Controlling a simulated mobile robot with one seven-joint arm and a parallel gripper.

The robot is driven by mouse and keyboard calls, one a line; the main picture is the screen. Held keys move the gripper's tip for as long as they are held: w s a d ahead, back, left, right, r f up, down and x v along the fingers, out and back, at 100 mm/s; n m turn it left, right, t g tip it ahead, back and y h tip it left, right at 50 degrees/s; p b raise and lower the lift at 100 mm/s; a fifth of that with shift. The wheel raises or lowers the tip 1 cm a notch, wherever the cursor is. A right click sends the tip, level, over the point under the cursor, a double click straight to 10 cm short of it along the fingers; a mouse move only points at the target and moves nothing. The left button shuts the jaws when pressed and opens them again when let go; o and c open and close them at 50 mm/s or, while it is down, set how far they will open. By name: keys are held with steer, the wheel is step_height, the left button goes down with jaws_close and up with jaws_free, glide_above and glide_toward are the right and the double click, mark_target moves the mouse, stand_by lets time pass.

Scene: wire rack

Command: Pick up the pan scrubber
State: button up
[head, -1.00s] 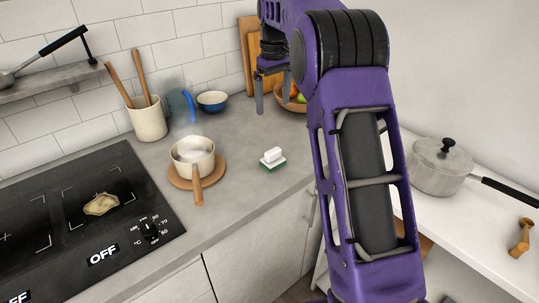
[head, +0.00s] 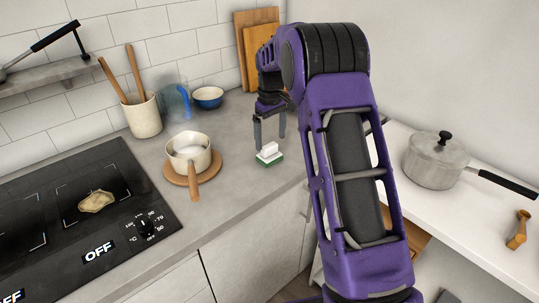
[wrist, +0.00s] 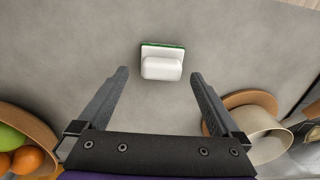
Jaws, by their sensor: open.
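The pan scrubber (head: 269,153) is a small white block with a raised white grip and a green base. It lies on the grey counter near its front edge, right of the saucepan. It also shows in the wrist view (wrist: 162,64), at the top centre. My gripper (head: 270,146) is open and empty, just above and behind the scrubber in the head view. In the wrist view my two fingers (wrist: 158,75) are spread wide, with the scrubber lined up between them and slightly beyond their tips. I see no contact with it.
A cream saucepan (head: 187,157) stands on a round wooden board (head: 177,177) left of the scrubber. A wooden fruit bowl (wrist: 22,125) is close on the other side. A utensil pot (head: 143,115), blue bowl (head: 208,98) and cutting boards (head: 243,50) stand behind. Counter around the scrubber is clear.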

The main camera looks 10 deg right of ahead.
mark_target(269, 145)
steer(key=f, duration=0.4)
steer(key=shift+a, duration=0.2)
steer(key=shift+r, duration=0.1)
steer(key=c, duration=1.4)
